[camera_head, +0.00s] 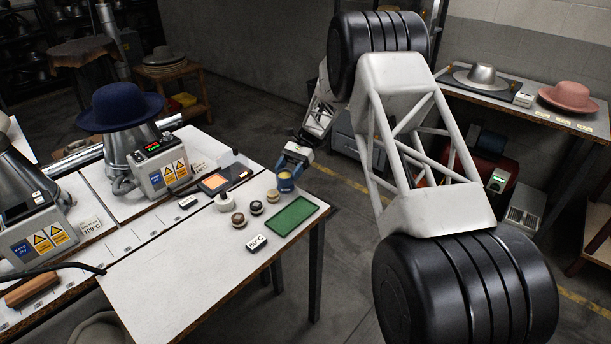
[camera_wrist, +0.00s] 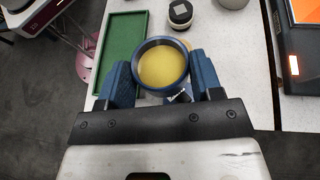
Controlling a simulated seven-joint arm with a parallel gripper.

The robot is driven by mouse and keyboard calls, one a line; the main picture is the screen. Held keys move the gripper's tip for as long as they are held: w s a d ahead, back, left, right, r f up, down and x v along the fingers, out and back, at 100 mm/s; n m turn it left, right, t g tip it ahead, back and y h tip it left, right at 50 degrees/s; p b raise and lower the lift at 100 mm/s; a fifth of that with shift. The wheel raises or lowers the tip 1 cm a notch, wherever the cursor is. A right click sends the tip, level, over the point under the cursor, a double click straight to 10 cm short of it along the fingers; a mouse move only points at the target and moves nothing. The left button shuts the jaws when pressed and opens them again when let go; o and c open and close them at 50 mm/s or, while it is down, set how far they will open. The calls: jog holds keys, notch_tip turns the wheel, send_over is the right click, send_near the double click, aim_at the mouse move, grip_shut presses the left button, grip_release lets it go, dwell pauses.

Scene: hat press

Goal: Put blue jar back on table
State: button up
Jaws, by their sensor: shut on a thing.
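The blue jar (camera_head: 286,184) has an open top with yellow contents. My gripper (camera_head: 294,160) is shut on it near the table's right edge in the head view. In the wrist view the jar (camera_wrist: 162,66) is upright between the two blue fingers (camera_wrist: 163,85), its round mouth and yellow inside facing the camera. The white table (camera_head: 180,262) lies beside and below it. Whether the jar's base touches the table or hangs just off it, I cannot tell.
A green tray (camera_head: 294,217) lies close by, with several small jars (camera_head: 257,207) left of it. The table's front part is clear.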

aim_at(254, 191)
jog(key=w+a+r+m+t+y, duration=0.1)
jog(key=a+m+t+y, duration=0.4)
jog(key=a, duration=0.7)
jog(key=shift+w+a+r+m+t, duration=0.25)
jog(key=shift+r+m+t, duration=0.2)
jog(key=shift+m+t, duration=1)
jog(key=shift+f, duration=0.15)
jog(key=shift+f, duration=3.2)
jog(key=shift+s+f, duration=0.1)
jog(key=shift+f, duration=0.75)
jog(key=o, duration=1.3)
jog(key=shift+c, duration=0.2)
jog(key=shift+r, duration=0.15)
